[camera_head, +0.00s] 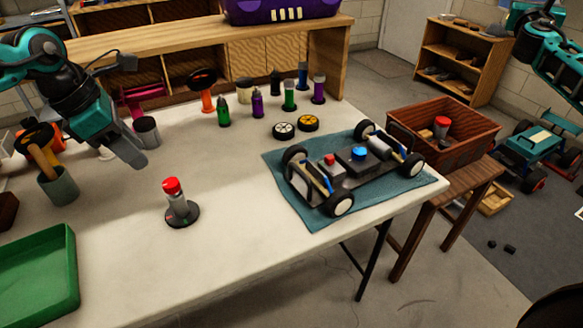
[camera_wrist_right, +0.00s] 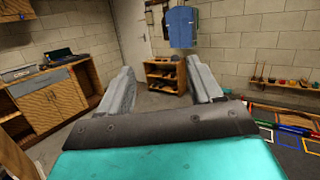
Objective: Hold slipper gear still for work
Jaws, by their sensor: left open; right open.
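The chassis of an RC car (camera_head: 355,165) with black wheels sits on a teal mat (camera_head: 312,215) at the table's right end. A red part and a blue part (camera_head: 358,154) stand up from it; I cannot tell which piece is the slipper gear. A red-capped grey cylinder (camera_head: 177,198) stands upright on a dark round base nearer the table's middle. My left gripper (camera_head: 135,148) is open and empty above the table's left side, apart from the chassis. My right gripper (camera_wrist_right: 160,88) is open and empty in the right wrist view, facing the room.
Several coloured bottles and tools (camera_head: 257,104) stand along the table's back, with two loose wheels (camera_head: 296,127) before them. A green tray (camera_head: 38,275) is front left. A wooden crate (camera_head: 455,150) stands right of the table. The table's front middle is clear.

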